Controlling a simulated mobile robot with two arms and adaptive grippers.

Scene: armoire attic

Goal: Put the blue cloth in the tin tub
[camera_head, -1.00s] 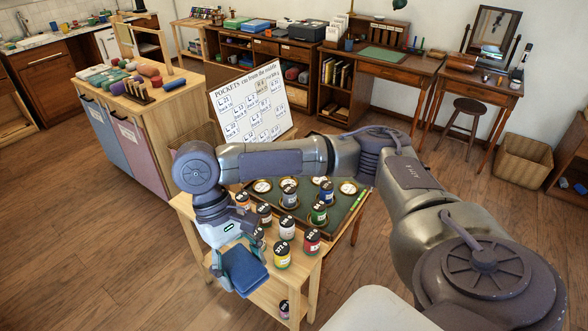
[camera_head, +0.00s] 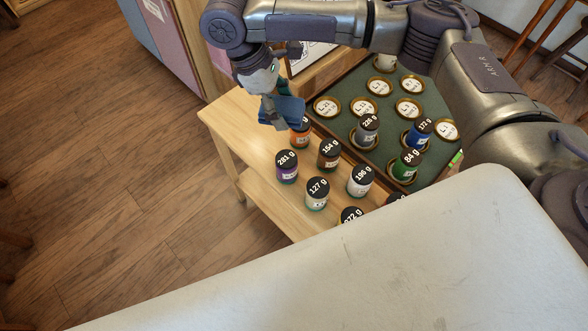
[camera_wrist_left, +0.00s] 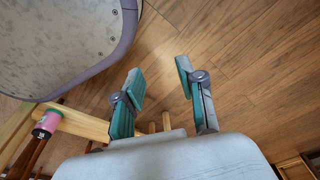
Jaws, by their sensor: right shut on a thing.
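The blue cloth (camera_head: 284,110) is a small folded dark blue piece in the head view. My right gripper (camera_head: 270,108) is shut on it and holds it above the back left part of the wooden stand, near the jars. The gripper's fingers are partly hidden by the cloth and wrist. My left gripper (camera_wrist_left: 160,78) shows in the left wrist view with its two fingers spread apart and nothing between them. I see no tin tub in either current view.
A wooden stand (camera_head: 232,108) carries several labelled jars, including a purple one (camera_head: 287,168) and a white one (camera_head: 360,181). A green tray (camera_head: 337,92) with round labelled places lies behind them. Open wooden floor (camera_head: 90,180) is on the left.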

